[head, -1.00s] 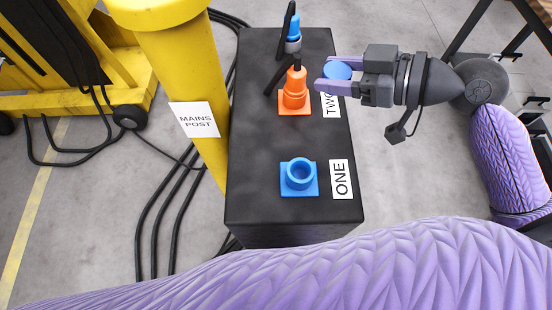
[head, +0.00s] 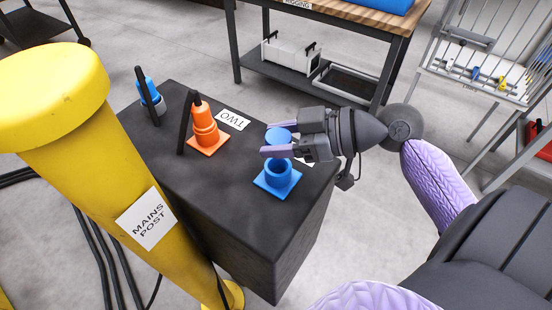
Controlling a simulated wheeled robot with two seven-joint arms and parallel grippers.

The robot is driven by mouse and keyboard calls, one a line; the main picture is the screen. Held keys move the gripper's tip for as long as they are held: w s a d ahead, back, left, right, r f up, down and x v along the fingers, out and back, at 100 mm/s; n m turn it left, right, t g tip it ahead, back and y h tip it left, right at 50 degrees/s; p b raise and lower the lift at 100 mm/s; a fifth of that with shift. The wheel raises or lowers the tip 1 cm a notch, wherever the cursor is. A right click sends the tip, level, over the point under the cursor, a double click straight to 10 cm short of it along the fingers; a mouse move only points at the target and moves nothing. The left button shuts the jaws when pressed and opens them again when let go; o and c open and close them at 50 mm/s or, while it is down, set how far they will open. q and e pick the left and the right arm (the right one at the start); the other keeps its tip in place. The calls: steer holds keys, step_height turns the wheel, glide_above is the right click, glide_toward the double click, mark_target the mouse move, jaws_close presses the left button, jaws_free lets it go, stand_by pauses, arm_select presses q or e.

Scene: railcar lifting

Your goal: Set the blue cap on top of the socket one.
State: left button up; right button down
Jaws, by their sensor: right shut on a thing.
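The blue cap (head: 279,135) is a round blue disc held between the fingers of my right gripper (head: 277,139), which is shut on it. Socket one (head: 276,182) is a blue ring on a square blue base on the black box (head: 190,185). Its open top shows just below the cap in the head view, and the cap appears above it and apart; the exact gap is hard to tell. The label beside socket one is mostly hidden by the gripper. My left gripper is not in view.
An orange plug stands in the orange socket (head: 206,137) beside the TWO label (head: 233,120). A blue-and-grey connector (head: 150,95) is at the box's far end. The yellow mains post (head: 105,160) stands at the left. A wooden-topped bench (head: 345,18) is behind, with clear floor between.

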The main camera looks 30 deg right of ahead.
step_height(320, 180, down, 2)
steer(key=shift+f+b, duration=0.25)
steer(key=shift+b, duration=0.1)
steer(key=shift+f, duration=0.4)
steer(key=shift+f+b, duration=0.35)
steer(key=c, duration=0.6)
jaws_free()
steer(key=o, duration=0.4)
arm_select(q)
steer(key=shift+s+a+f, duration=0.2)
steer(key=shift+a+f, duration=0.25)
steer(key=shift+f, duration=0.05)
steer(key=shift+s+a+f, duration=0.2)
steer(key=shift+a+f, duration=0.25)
arm_select(e)
steer(key=shift+o, duration=0.2)
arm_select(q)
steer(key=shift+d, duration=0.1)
arm_select(e)
steer(key=shift+r, duration=0.1)
